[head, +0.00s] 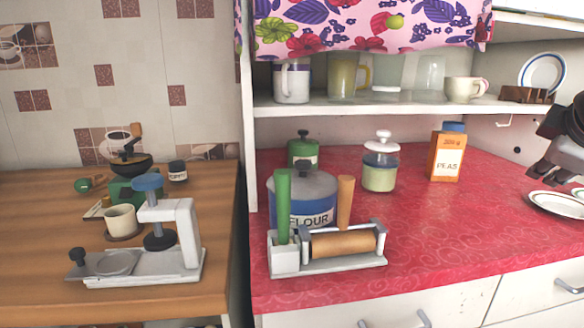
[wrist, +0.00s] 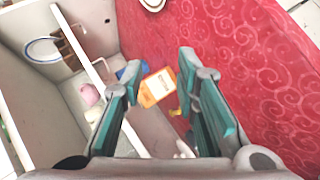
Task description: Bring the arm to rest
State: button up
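My gripper (wrist: 160,70) is open in the wrist view, its two teal-padded fingers apart with nothing held between them. The orange peas box (wrist: 157,88) shows in the gap between the fingers, beyond them and not touching them. In the head view my gripper (head: 566,140) is only partly in view at the right edge, dark grey, above the red counter (head: 440,225).
A white plate (head: 556,205) lies on the counter below my gripper. The peas box (head: 446,156), a glass jar (head: 380,168) and a flour tin (head: 305,190) stand to the left. A shelf (head: 400,104) with mugs runs behind.

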jog(key=s+a+f+m+g+y, duration=0.4)
jog(key=s+a+f, duration=0.5)
jog(key=s+a, duration=0.25)
jog(key=s+a+f+m+g+y, duration=0.3)
jog(key=s+a+f+g, duration=0.1)
jog(key=s+a+f, duration=0.65)
notch_tip(320, 180, up, 24)
jog(key=a+t+p, duration=0.1)
jog(key=t+p, duration=0.2)
jog(key=p, duration=1.7)
jog(key=shift+s+a+r+p, duration=0.25)
jog(key=shift+a+p, duration=0.1)
